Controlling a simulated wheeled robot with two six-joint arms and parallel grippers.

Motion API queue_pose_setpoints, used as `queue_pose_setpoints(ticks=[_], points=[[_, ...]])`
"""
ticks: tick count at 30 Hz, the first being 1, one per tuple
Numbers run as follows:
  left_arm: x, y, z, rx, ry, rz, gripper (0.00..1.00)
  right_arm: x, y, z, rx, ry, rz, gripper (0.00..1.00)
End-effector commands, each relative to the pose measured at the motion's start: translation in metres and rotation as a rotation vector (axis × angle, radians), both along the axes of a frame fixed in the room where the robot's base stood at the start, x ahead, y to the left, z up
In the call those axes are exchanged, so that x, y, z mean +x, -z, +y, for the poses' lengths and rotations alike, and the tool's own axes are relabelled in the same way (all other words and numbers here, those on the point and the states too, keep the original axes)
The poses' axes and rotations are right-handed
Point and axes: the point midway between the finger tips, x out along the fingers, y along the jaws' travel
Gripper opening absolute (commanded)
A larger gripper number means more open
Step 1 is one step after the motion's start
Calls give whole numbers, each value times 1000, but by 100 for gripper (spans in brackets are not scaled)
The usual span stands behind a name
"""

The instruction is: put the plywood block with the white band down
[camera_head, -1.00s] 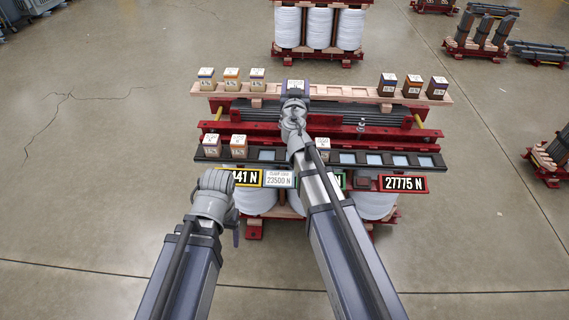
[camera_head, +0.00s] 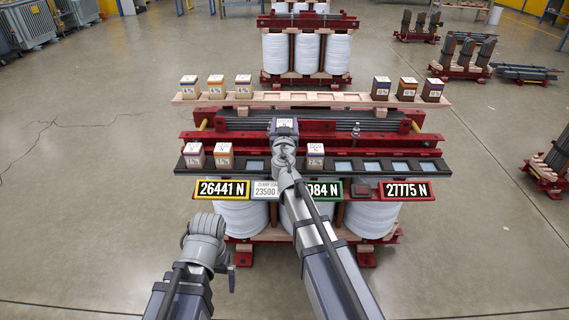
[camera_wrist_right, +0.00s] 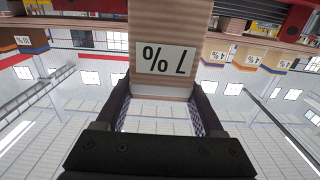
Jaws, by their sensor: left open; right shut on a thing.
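My right gripper (camera_head: 284,140) is shut on the plywood block with the white band. The block (camera_wrist_right: 165,45) shows striped wood, a "7 %" label and a white band near the jaws in the right wrist view. In the head view the held block (camera_head: 284,126) is above the red clamp frame, between the pale rear rail (camera_head: 300,97) and the dark front rack (camera_head: 305,175). Its underside is hidden there. My left gripper (camera_head: 207,225) is at the lower left, apart from the rack and empty; its fingers are mostly hidden.
The front rack holds two blocks at left and one block (camera_head: 315,155) right of centre; several blue-lit slots (camera_head: 372,166) are empty. The rear rail has three blocks at each end, with empty recesses between. Number signs (camera_head: 223,189) line the front. White coils (camera_head: 243,217) stand below.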

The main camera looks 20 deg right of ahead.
Motion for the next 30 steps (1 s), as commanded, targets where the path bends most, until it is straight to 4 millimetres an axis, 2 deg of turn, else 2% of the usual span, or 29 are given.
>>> queue_pose_setpoints(ticks=[10,20,27,30], points=[[1,54,2,8,2,-2,100,0,55,0,0,0,0,1],[1,63,2,10,4,-4,100,0,63,0,0,0,0,1],[1,92,2,10,8,-5,100,0,92,0,0,0,0,1],[1,98,2,8,10,-4,100,0,99,0,0,0,0,1]])
